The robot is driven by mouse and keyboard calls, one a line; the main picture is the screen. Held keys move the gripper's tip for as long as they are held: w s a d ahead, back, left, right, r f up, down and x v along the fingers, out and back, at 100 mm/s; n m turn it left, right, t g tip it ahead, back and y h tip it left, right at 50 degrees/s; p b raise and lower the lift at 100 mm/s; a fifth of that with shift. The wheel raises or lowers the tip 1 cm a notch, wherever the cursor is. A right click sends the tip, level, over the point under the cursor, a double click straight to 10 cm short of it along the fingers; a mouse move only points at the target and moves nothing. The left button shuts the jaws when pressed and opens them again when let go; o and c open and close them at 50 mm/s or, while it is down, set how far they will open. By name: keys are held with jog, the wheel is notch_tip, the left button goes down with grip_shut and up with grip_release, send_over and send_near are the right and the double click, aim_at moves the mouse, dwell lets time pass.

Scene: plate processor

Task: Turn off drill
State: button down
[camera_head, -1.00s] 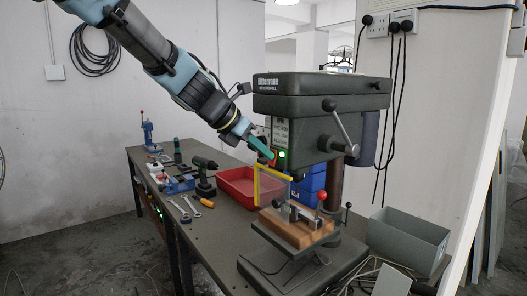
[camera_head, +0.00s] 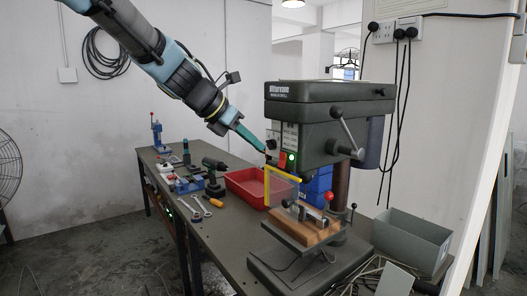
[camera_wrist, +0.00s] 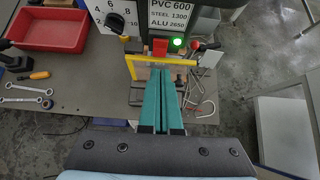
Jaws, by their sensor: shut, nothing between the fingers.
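The grey drill press (camera_head: 325,112) stands on the bench. Its front panel has a red switch part (camera_head: 282,158) beside a glowing green light (camera_head: 291,157). In the wrist view, the red part (camera_wrist: 160,47) is straight ahead of the fingertips and the green light (camera_wrist: 178,42) is lit to its right. My gripper (camera_head: 264,152) has teal fingers, shut and empty, just left of the panel and apart from the red part. In the wrist view the closed fingers (camera_wrist: 160,74) reach up towards the yellow-edged guard (camera_wrist: 160,58).
The yellow-edged clear guard (camera_head: 268,184) hangs below the drill's panel. A wood block (camera_head: 305,232) is clamped on the drill table. A red tray (camera_head: 240,188), a cordless drill (camera_head: 212,172) and wrenches lie to the left. A grey bin (camera_head: 410,237) stands at right.

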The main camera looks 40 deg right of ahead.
jog(key=b+v, duration=0.1)
jog(key=v, duration=0.5)
jog(key=shift+r, duration=0.35)
jog(key=shift+s+a, duration=0.1)
